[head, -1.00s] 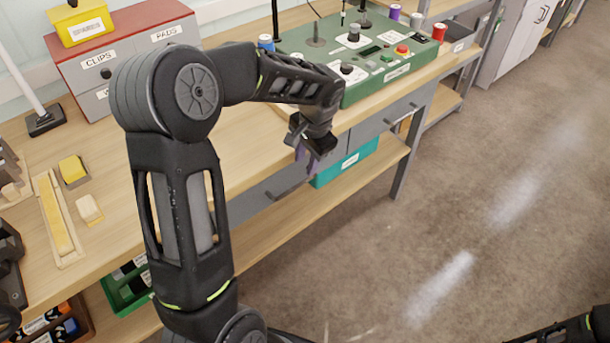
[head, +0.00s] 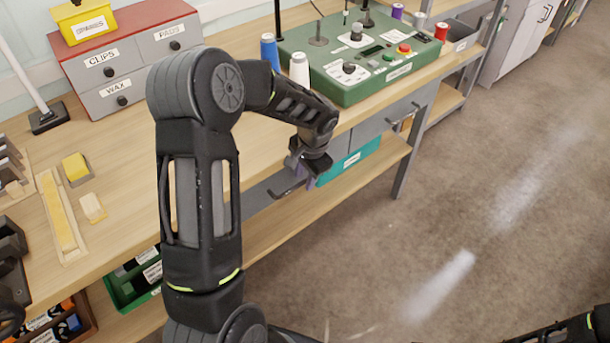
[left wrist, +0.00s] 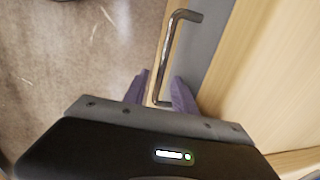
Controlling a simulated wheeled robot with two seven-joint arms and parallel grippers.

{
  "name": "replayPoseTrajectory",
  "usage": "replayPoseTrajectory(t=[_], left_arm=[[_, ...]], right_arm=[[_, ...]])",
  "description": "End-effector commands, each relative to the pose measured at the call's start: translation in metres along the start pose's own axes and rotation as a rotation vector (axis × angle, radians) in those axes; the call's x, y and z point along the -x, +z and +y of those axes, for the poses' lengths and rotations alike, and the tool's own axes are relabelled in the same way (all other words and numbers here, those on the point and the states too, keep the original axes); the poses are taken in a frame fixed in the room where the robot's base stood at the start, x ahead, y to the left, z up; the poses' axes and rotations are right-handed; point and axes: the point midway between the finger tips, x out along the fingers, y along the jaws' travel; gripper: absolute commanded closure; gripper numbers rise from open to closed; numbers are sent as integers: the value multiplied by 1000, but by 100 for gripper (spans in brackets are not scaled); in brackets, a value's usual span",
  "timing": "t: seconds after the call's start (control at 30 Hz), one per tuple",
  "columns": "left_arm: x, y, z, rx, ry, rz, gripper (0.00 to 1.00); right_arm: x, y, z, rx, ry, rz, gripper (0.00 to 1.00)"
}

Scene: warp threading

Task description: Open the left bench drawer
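The left bench drawer (head: 258,198) has a grey front under the bench top, partly hidden behind my left arm. Its dark bar handle (head: 285,191) shows just left of my left gripper (head: 303,172). In the left wrist view the handle (left wrist: 172,55) stands out from the grey drawer front (left wrist: 204,45). The purple fingers of the left gripper (left wrist: 160,92) are apart, one on each side of the handle's near end, with gaps visible. I cannot see whether the drawer is pulled out at all. My right gripper is not in view.
A second grey drawer (head: 372,132) is to the right. The wooden bench top (head: 150,190) carries a green control box (head: 350,95), spools and a labelled drawer cabinet (head: 125,75). A teal bin (head: 350,162) sits on the lower shelf. The floor (head: 430,220) in front is clear.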

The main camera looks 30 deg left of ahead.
Motion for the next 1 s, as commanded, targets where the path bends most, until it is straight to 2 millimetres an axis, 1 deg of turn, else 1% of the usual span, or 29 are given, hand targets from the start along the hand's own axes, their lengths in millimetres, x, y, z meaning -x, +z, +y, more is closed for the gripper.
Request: replayPoseTrajectory(t=[0.1,0.5,1.0], left_arm=[[0,0,0,0,0,0,68],[0,0,0,0,0,0,100],[0,0,0,0,0,0,100]], right_arm=[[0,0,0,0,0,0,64],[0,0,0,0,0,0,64],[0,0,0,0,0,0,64]])
